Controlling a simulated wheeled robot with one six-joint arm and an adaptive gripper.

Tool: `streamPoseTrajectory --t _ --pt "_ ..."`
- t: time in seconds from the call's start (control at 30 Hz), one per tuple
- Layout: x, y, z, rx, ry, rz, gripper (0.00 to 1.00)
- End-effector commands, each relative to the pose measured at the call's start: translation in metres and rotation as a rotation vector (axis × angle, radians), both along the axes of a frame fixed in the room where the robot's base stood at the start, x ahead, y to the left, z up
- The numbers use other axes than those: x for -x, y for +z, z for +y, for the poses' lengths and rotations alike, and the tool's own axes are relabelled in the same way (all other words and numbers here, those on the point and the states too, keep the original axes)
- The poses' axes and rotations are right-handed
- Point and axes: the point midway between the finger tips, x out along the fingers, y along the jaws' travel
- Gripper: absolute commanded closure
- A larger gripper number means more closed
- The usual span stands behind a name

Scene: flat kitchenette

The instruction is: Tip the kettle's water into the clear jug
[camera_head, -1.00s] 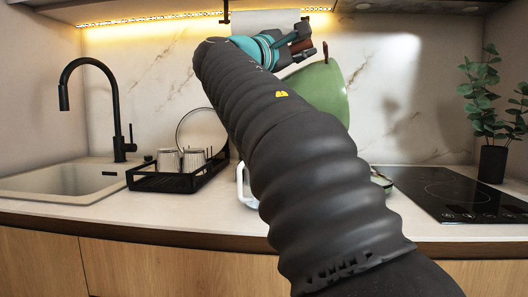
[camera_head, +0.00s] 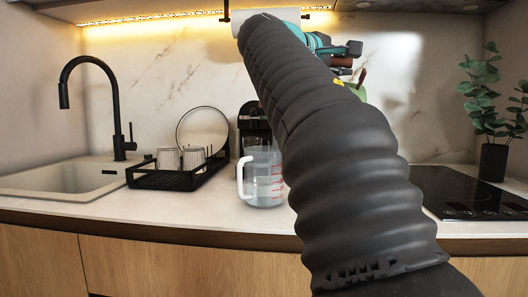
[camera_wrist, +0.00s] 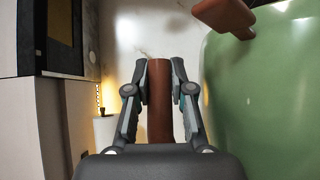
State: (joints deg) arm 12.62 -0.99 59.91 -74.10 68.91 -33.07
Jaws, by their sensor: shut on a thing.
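My gripper (camera_head: 345,60) is raised above the counter, right of the jug in the head view. In the wrist view my gripper (camera_wrist: 160,90) is shut on the kettle's brown handle (camera_wrist: 160,110). The green kettle body (camera_wrist: 262,105) fills the right of that view, with a brown lid knob at the top. In the head view only a small part of the kettle (camera_head: 358,92) shows behind my arm, so its spout and tilt are hidden. The clear jug (camera_head: 263,182) stands upright on the counter, white handle to the left, red marks on its side. Its lower part looks filled with water.
A black dish rack (camera_head: 178,178) with glasses and a plate stands left of the jug. A black machine (camera_head: 254,122) is behind the jug. The sink (camera_head: 62,182) is far left; the black hob (camera_head: 470,195) and a potted plant (camera_head: 492,160) are right.

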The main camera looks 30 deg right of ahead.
Motion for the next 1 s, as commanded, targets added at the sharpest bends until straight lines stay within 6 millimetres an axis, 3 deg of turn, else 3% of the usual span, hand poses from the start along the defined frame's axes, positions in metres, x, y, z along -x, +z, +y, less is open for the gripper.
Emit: streamPoseTrajectory --t 0.37,1.0 --pt "0.023 -0.022 -0.033 -0.145 -0.002 -0.097 1.00" --pt "0.042 -0.089 -0.064 -0.468 -0.002 -0.304 1.00"
